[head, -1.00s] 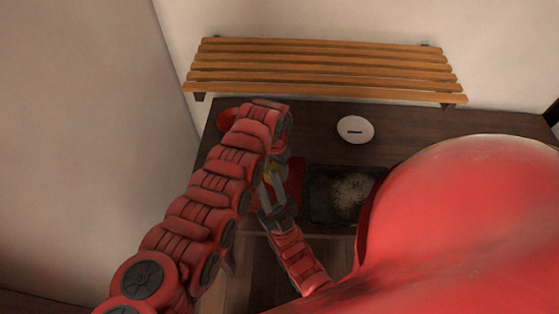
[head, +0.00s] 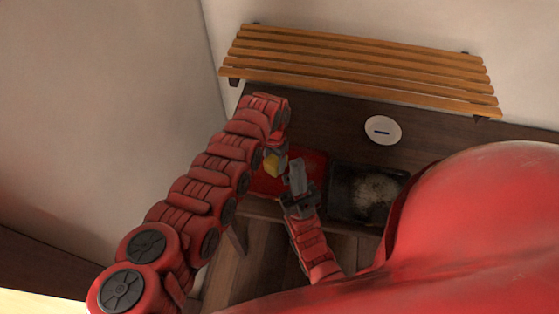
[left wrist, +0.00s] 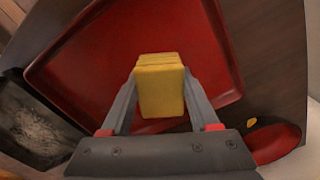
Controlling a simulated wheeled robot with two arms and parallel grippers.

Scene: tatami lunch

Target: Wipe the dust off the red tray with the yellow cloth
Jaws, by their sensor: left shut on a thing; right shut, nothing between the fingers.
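The yellow cloth (head: 272,164), a small block-like pad, is held in my left gripper (left wrist: 160,85), which is shut on it; the cloth also fills the jaws in the left wrist view (left wrist: 160,90). The red tray (head: 312,163) lies on the dark table, partly hidden by my arms in the head view. In the left wrist view the tray (left wrist: 95,60) lies beneath the cloth; I cannot tell whether they touch. No distinct dust shows on its visible red surface. My right gripper (head: 297,172) is shut and empty, near the tray's front right.
A dark tray (head: 338,210) with a pale, grainy patch stands right of the red tray. A white dish (head: 383,130) with a dark blue mark sits behind. A red bowl (left wrist: 275,143) with a small yellow-orange thing is near the table edge. A slatted wooden shelf (head: 360,68) hangs behind the table.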

